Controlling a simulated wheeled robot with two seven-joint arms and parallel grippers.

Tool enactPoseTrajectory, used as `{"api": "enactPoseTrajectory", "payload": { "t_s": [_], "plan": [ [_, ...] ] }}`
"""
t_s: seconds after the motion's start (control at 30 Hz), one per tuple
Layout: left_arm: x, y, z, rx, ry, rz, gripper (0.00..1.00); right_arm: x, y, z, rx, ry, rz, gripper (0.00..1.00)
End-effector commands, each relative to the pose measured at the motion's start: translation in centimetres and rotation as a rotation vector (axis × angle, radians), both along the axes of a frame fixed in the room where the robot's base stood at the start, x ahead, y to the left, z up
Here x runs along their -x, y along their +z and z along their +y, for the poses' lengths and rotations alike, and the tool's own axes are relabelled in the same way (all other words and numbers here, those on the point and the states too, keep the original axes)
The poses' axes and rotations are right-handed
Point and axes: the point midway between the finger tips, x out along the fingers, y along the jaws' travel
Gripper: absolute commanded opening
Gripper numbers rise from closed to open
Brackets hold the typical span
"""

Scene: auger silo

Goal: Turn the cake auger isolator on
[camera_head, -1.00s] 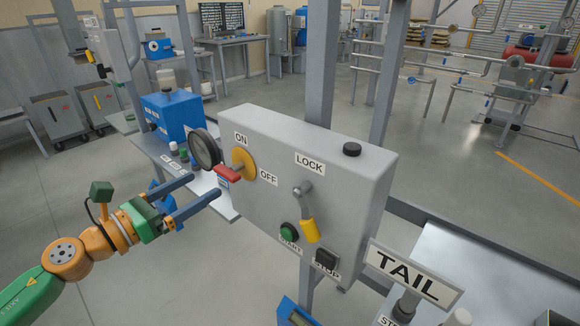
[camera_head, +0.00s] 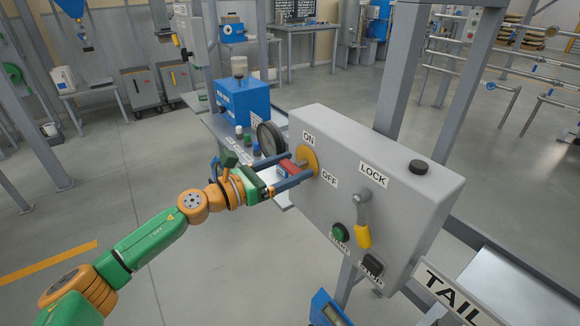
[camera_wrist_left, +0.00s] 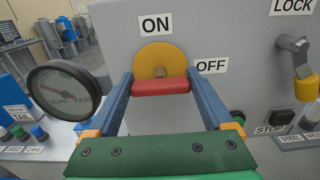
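The isolator is a yellow disc (camera_head: 309,160) with a red handle (camera_head: 288,168) on the front of a grey control box (camera_head: 345,150). In the left wrist view the red handle (camera_wrist_left: 160,87) lies level across the yellow disc (camera_wrist_left: 160,60). ON is printed above and OFF to the right, level with the handle's side. My left gripper (camera_head: 297,167) is open, its blue fingers on either side of the handle. In the left wrist view the left gripper (camera_wrist_left: 161,85) has its fingertips by the handle's two ends; contact is unclear. My right gripper is not in view.
A lever with a yellow grip (camera_head: 362,220) under LOCK, a green start button (camera_head: 339,232) and a stop button (camera_head: 372,263) share the box. A round gauge (camera_head: 270,138) stands close left of my left gripper. A TAIL sign (camera_head: 455,295) is at lower right.

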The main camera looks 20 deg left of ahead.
Motion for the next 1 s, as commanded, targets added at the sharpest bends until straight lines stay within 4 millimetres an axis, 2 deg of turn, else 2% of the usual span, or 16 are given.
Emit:
{"api": "enactPoseTrajectory", "payload": {
  "t_s": [0.37, 1.0],
  "plan": [
    [0.0, 0.1, 0.0, 0.059, -0.001, 0.048, 0.29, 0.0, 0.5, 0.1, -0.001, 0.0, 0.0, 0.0],
    [-0.1, 0.2, 0.1, 0.506, 0.0, 0.394, 0.29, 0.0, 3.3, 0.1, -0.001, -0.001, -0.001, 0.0]
  ]
}}
